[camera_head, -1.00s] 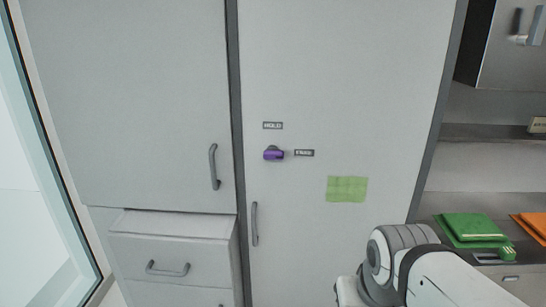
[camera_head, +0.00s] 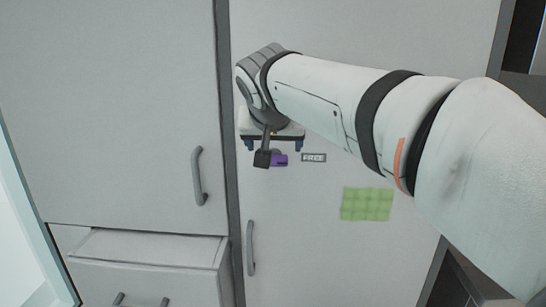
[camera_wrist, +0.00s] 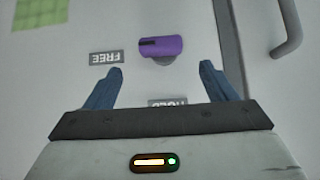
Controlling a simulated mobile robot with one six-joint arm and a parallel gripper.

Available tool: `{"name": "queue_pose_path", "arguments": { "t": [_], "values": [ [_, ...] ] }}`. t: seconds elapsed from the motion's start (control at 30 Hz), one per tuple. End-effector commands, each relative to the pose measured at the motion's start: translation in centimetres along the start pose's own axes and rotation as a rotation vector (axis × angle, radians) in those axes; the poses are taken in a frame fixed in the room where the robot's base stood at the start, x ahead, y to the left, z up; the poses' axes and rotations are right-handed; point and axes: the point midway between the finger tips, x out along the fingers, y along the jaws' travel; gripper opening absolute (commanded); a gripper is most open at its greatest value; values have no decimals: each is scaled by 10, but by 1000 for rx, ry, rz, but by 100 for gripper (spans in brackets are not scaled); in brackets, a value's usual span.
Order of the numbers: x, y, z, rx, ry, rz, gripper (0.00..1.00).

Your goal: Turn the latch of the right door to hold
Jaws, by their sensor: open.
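The purple latch (camera_head: 280,160) is on the right door (camera_head: 320,225), left of the FREE label (camera_head: 313,158). It lies horizontal in the wrist view (camera_wrist: 162,47), level with the FREE label (camera_wrist: 106,57) and with its slotted end toward it. My gripper (camera_head: 274,146) is in front of the door, just above the latch in the head view. In the wrist view my gripper (camera_wrist: 160,76) is open and empty, its blue fingers spread wide and the latch beyond the gap between their tips. The HOLD label (camera_wrist: 168,102) is partly hidden by the gripper body.
A green patch (camera_head: 367,204) is on the door to the right. The right door's handle (camera_head: 250,247) is below the latch. The left door's handle (camera_head: 198,177) and a partly open drawer (camera_head: 150,246) are to the left. My arm covers the door's upper right.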

Motion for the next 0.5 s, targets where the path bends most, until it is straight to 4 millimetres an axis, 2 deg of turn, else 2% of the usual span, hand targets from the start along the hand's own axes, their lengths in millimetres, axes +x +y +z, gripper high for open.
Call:
{"name": "queue_pose_path", "arguments": {
  "t": [0.1, 0.3, 0.5],
  "values": [
    [20, -1, 1, -3, -6, 0, 78],
    [49, -3, 1, -5, -4, -4, 78],
    [62, -4, 2, -6, -3, -7, 78]
  ]
}}
